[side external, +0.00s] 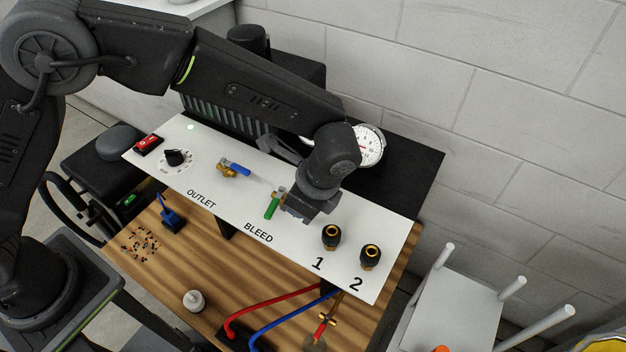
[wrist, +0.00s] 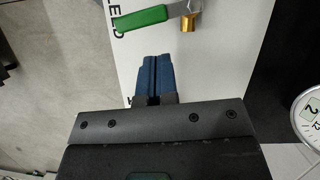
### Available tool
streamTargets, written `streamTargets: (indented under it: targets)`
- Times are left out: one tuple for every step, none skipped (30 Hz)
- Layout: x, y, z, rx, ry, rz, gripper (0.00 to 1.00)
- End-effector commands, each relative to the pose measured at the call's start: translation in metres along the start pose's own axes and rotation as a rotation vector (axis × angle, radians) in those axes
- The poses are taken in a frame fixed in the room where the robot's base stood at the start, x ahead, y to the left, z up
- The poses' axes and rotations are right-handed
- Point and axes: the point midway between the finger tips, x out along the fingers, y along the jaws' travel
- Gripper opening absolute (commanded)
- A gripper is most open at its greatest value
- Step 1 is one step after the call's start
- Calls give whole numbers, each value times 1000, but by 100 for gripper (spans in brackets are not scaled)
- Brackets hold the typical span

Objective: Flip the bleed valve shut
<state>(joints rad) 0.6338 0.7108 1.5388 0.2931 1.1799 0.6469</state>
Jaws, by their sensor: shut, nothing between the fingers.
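The bleed valve has a green lever (side external: 272,205) on a brass body, on the white panel above the BLEED label. Its lever points toward the label, toward the panel's front edge. In the wrist view the green lever (wrist: 142,19) lies near the top edge, with its brass body (wrist: 189,22) to the right. My gripper (side external: 298,213) is over the panel just right of the bleed valve. In the wrist view its blue fingertips (wrist: 154,60) are together and empty, a little below the lever in the picture, with a visible gap. The side external view hides the fingertips.
An outlet valve with a blue lever (side external: 238,168) sits left of the bleed valve. Two black-and-brass ports (side external: 331,237) (side external: 370,256) stand to the right. A round gauge (side external: 369,146) is behind my wrist. A knob (side external: 175,158) and red switch (side external: 148,144) are at the far left.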

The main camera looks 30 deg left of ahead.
Motion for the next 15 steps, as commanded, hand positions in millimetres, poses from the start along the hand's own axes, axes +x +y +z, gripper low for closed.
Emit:
streamTargets:
  targets:
    - [-4,0,-12,3,2,-1,0]
    - [-13,-1,-10,0,4,-3,0]
    - [-23,-2,-9,-1,5,-4,0]
    - [-30,-2,-9,-1,6,-4,0]
    - [-38,-2,-9,-1,5,-4,0]
    - [-46,-2,-9,0,4,-3,0]
    - [-53,-2,-9,0,5,-4,0]
    - [-59,-2,-9,1,4,-2,0]
    - [-67,-2,-9,0,4,-3,0]
    - [-72,-2,-9,0,4,-2,0]
    - [-77,-2,-9,0,4,-2,0]
    - [-83,-2,-8,0,4,-1,0]
    - [-87,-3,-8,0,3,-1,0]
    - [-91,-3,-9,0,3,-1,0]
    - [-95,-3,-8,0,3,-1,0]
